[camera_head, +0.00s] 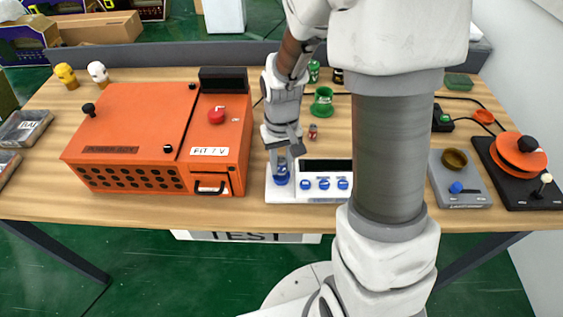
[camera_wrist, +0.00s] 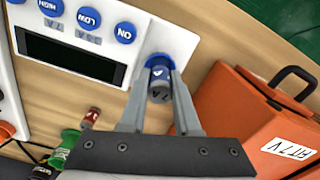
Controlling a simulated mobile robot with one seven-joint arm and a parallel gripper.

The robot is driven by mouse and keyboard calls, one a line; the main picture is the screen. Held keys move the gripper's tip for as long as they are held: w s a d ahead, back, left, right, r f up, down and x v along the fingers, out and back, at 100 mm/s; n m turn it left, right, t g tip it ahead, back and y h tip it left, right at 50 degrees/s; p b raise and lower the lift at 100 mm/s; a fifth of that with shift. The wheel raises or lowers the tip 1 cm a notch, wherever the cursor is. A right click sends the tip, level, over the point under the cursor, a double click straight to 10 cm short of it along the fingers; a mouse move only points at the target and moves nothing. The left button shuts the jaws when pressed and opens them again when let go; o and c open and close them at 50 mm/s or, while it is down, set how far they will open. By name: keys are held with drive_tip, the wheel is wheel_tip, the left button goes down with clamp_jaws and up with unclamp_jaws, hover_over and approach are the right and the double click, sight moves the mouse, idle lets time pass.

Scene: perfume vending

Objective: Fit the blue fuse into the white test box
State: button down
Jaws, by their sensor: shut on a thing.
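The white test box (camera_head: 312,197) lies near the table's front edge, with a dark screen and several blue buttons. It also shows at the upper left of the wrist view (camera_wrist: 178,38). My gripper (camera_head: 281,158) points down over the box's left end. Its fingers (camera_wrist: 158,92) are shut on the blue fuse (camera_wrist: 159,74), which shows as a blue cylinder with a dark grey end in the wrist view. The fuse (camera_head: 281,174) stands about upright at the blue ring (camera_wrist: 153,58) on the box. How deep it sits in the ring cannot be told.
A large orange box (camera_head: 130,125) with a handle stands close to the left of my gripper. A small red fuse (camera_head: 313,131) and a green holder (camera_head: 322,104) stand behind the test box. A grey device (camera_head: 462,190) and an orange reel (camera_head: 520,160) are at the right.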

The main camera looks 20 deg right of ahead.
drive_tip(key=shift+f+b, duration=0.6)
drive_tip(key=shift+f, duration=0.15)
drive_tip(key=shift+r, duration=0.15)
drive_tip(key=shift+r+p, duration=1.65)
drive_tip(key=shift+r, duration=0.25)
